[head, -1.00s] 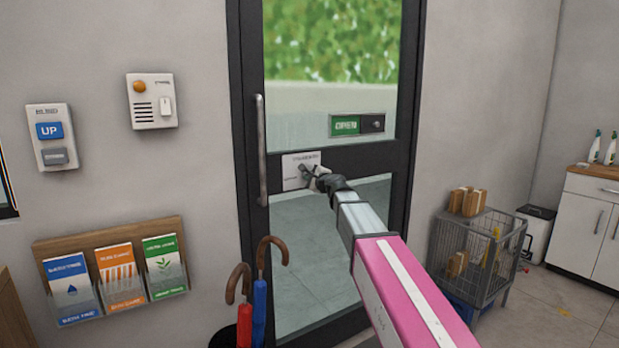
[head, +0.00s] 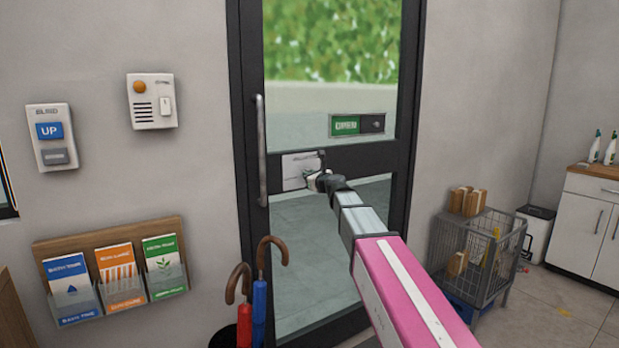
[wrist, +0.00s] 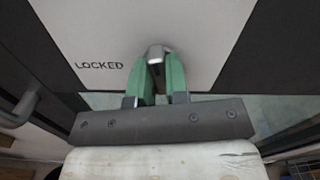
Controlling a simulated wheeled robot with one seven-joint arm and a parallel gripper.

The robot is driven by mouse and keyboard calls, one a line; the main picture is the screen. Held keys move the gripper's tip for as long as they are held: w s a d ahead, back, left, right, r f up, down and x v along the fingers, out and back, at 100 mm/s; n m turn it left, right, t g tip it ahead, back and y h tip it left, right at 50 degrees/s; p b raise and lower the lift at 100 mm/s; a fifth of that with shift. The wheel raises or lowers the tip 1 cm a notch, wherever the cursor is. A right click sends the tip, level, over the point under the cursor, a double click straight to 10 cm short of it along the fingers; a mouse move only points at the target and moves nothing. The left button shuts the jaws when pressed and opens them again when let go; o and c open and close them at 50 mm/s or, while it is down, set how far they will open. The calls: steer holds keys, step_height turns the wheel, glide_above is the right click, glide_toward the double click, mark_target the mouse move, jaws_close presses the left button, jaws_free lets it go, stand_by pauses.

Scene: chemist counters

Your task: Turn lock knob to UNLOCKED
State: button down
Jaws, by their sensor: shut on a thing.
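The lock plate (head: 298,165) is a pale panel on the dark crossbar of the glass door. In the wrist view the plate (wrist: 205,45) carries the printed word LOCKED, left of the knob. The metal lock knob (wrist: 158,52) shows its rounded end between my green fingertips. My gripper (wrist: 160,72) is shut on the knob, one finger on each side. In the head view my gripper (head: 313,178) is small at the plate and partly hidden by my wrist. No UNLOCKED mark is readable in either view.
A vertical door handle (head: 261,150) is left of the plate. An OPEN sign (head: 346,125) is above right. Umbrellas (head: 261,290) stand at the lower left of the door. A wire cage cart (head: 468,255) with brown packages is at the right.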

steer(key=shift+m, duration=1.1)
steer(key=c, duration=1.1)
jaws_free()
steer(key=v, duration=1)
steer(key=shift+s+d, duration=0.25)
steer(key=shift+s, duration=0.05)
